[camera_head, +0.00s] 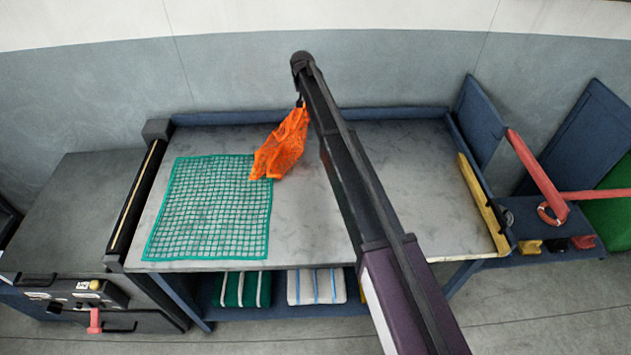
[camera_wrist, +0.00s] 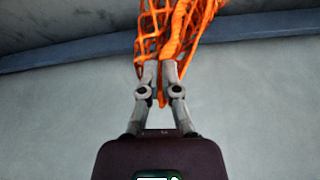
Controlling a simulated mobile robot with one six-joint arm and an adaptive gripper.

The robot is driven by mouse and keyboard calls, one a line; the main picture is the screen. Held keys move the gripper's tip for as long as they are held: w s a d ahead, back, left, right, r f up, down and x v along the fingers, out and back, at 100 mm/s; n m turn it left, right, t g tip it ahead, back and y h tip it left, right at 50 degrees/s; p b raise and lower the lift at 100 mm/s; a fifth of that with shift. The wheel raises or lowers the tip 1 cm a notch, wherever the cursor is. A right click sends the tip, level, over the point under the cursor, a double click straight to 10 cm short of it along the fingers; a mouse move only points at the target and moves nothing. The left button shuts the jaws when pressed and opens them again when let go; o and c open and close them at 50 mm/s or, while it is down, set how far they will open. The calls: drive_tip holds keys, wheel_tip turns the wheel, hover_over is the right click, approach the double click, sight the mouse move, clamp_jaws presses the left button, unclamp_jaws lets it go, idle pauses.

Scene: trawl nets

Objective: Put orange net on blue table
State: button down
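The orange net (camera_head: 281,146) hangs bunched and crumpled above the table, left of my arm in the head view. In the wrist view, my gripper (camera_wrist: 160,70) has its fingers closed together on the orange net (camera_wrist: 172,28). The blue table (camera_head: 375,148) has a blue frame and rim with a grey, worn top. The net's lower end appears over the tabletop near the green net's corner; I cannot tell whether it touches. In the head view the gripper's fingers are mostly hidden behind the arm's end.
A green net (camera_head: 212,208) lies flat on the table's left part. The right part of the top is bare, with a yellow strip (camera_head: 483,205) at its edge. A dark machine (camera_head: 75,215) stands left; folded bundles (camera_head: 316,286) lie on the lower shelf.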

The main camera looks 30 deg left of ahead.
drive_tip(key=s+d+f+n+b, duration=0.1)
drive_tip(key=s+d+f+b, duration=0.1)
drive_tip(key=s+d, duration=0.6)
drive_tip(key=s+d+f+b, duration=0.3)
drive_tip(key=s+d, duration=0.5)
drive_tip(key=d, duration=1)
drive_tip(key=s+d+f+n+b, duration=0.1)
drive_tip(key=s+d+f+b, duration=0.2)
drive_tip(key=s+d, duration=0.5)
drive_tip(key=d, duration=0.5)
drive_tip(key=shift+d+f+n+y, duration=0.25)
drive_tip(key=shift+n+y, duration=0.05)
drive_tip(key=shift+y, duration=0.1)
drive_tip(key=shift+w+a+f+b, duration=0.85)
drive_tip(key=shift+w+a, duration=0.7)
drive_tip(key=shift+a, duration=0.6)
drive_tip(key=shift+w+a+f+b, duration=0.85)
drive_tip(key=shift+w+a, duration=0.7)
drive_tip(key=shift+a, duration=0.65)
drive_tip(key=shift+w+a+f+b, duration=0.85)
drive_tip(key=shift+w+a, duration=0.7)
drive_tip(key=shift+a, duration=0.6)
drive_tip(key=shift+r, duration=0.1)
drive_tip(key=shift+c, duration=0.7)
unclamp_jaws()
